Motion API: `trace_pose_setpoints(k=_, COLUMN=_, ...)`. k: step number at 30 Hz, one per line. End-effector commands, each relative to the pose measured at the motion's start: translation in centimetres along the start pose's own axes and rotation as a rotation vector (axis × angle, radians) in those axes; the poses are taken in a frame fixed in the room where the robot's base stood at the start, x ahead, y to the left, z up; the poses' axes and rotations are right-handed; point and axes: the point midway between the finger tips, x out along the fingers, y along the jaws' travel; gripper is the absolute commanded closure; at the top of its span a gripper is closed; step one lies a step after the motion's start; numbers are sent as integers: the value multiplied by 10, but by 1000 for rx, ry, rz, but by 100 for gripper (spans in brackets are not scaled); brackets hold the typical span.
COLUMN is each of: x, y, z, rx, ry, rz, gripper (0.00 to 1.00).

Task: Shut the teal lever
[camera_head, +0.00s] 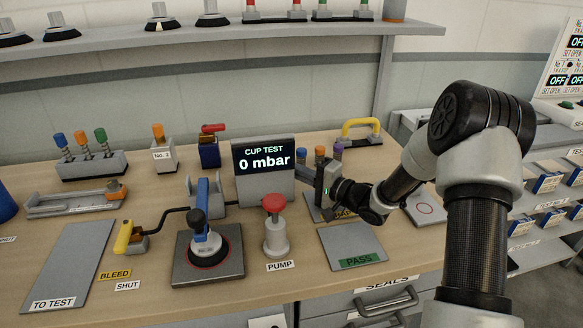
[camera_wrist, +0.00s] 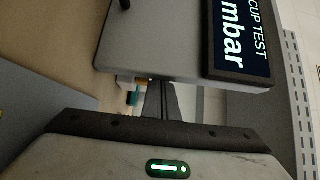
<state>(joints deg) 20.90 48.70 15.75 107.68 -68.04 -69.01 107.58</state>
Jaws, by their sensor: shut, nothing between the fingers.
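A small teal piece (camera_wrist: 132,98) shows in the wrist view just left of my fingertips, below an orange piece. It is mostly hidden, so I cannot tell if it is the teal lever or how it is set. No teal lever stands out in the head view. There, my gripper (camera_head: 319,178) is beside the pump display, at a stand with blue (camera_head: 304,152), orange (camera_head: 320,150) and purple (camera_head: 337,148) tops, and covers part of it. In the wrist view my gripper (camera_wrist: 160,98) is shut and empty. I cannot tell whether it touches anything.
The cup test display (camera_head: 264,158) reads 0 mbar, close left of my gripper. The red-topped pump (camera_head: 275,225) and a cup with a blue lever (camera_head: 203,212) stand in front. A yellow bleed handle (camera_head: 124,236) is at left. The PASS plate (camera_head: 352,244) is bare.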

Motion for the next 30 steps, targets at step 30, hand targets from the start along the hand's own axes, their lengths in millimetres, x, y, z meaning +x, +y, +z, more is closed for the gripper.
trace_pose_setpoints(k=30, x=-173, y=0, z=0, rx=1, ry=0, rz=-1, gripper=100)
